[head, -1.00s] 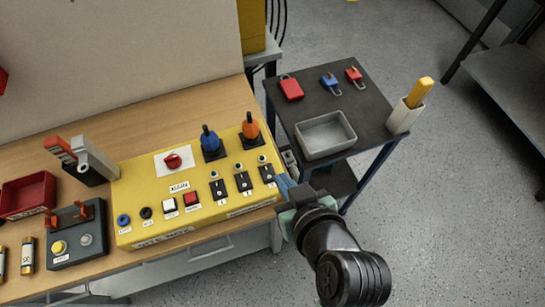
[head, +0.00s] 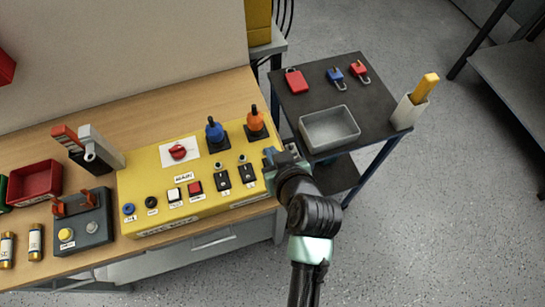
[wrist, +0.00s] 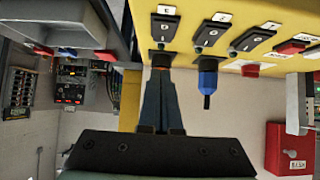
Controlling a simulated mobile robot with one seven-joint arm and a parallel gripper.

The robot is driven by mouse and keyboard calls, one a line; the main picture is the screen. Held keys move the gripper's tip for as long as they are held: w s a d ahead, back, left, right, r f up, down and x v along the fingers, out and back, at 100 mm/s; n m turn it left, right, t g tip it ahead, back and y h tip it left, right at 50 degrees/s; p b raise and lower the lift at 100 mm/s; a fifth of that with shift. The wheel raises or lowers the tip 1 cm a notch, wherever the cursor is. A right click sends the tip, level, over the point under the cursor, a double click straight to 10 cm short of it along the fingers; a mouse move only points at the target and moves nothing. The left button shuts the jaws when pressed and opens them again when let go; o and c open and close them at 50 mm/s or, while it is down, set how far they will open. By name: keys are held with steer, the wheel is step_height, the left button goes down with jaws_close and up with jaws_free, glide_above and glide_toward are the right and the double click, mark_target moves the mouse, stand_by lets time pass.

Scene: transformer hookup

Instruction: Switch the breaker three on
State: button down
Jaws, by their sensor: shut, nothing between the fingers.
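The yellow control panel (head: 150,215) stands on the wooden bench. Two black breaker switches (head: 222,180) (head: 247,173) show in the head view. The third, at the right end of the row, is hidden behind my gripper (head: 270,160). In the wrist view, an end black breaker (wrist: 164,28) is right ahead of my gripper (wrist: 160,66), whose fingers are shut and empty. The fingertips are at or very close to its edge; contact cannot be told.
Blue (head: 214,132) and orange (head: 255,122) plug-like handles stand behind the breakers. White and red push buttons (head: 195,188) and a red rotary switch (head: 178,152) are to the left. A dark cart (head: 385,105) with a grey tray (head: 328,115) stands at right. Floor is free in front.

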steer(key=shift+w+f, duration=0.1)
steer(key=shift+f, duration=1.75)
steer(key=shift+w+f, duration=0.1)
steer(key=shift+f, duration=0.2)
steer(key=shift+w+a, duration=0.1)
steer(key=shift+w+a+r, duration=0.2)
steer(key=shift+w, duration=0.5)
